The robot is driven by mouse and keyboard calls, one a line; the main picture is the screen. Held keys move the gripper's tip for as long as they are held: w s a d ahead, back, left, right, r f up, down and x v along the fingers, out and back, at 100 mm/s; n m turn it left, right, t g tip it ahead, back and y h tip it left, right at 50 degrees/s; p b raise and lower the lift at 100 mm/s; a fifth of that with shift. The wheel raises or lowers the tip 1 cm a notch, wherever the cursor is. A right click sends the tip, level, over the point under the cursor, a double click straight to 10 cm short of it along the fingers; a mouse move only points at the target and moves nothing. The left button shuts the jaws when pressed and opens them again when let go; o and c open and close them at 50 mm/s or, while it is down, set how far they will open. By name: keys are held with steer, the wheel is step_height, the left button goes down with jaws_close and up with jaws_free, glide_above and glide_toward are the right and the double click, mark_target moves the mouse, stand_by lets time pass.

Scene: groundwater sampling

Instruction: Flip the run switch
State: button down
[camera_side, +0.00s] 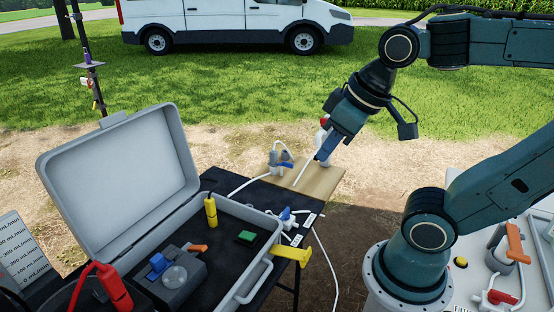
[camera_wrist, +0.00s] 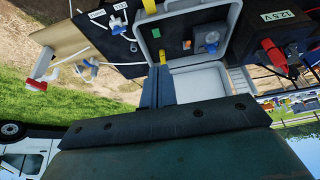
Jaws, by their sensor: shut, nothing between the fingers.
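An open grey case (camera_side: 262,262) stands on the dark table, also seen in the wrist view (camera_wrist: 228,20). Inside is a dark grey unit (camera_side: 187,284) with a round clear part (camera_side: 175,277), a blue part (camera_side: 158,264) and a small orange piece (camera_side: 198,248). A green block (camera_side: 246,238) lies to their right. I cannot tell which part is the run switch. My gripper (camera_side: 322,158) is shut and empty, beyond the case and above the tan board. In the wrist view its fingers (camera_wrist: 158,70) are together and overlap the case's image.
A yellow cylinder (camera_side: 211,210) stands in the case. The raised lid (camera_side: 120,185) is at left. A red tool-like object (camera_side: 113,287) is in front. A yellow bracket (camera_side: 292,254) juts from the table's right edge.

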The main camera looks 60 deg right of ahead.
steer(key=w+g, duration=0.2)
steer(key=w, duration=0.4)
steer(key=g, duration=0.5)
glide_above(250, 237)
steer(key=w, duration=0.3)
step_height(250, 237, down, 17)
steer(key=shift+w+f, duration=0.2)
steer(key=shift+f, duration=0.4)
steer(key=shift+f, duration=0.1)
steer(key=s+f, duration=0.1)
steer(key=f, duration=0.8)
steer(key=s+f, duration=0.1)
steer(key=f, duration=0.3)
steer(key=shift+s+f, duration=0.25)
steer(key=shift+s, duration=0.1)
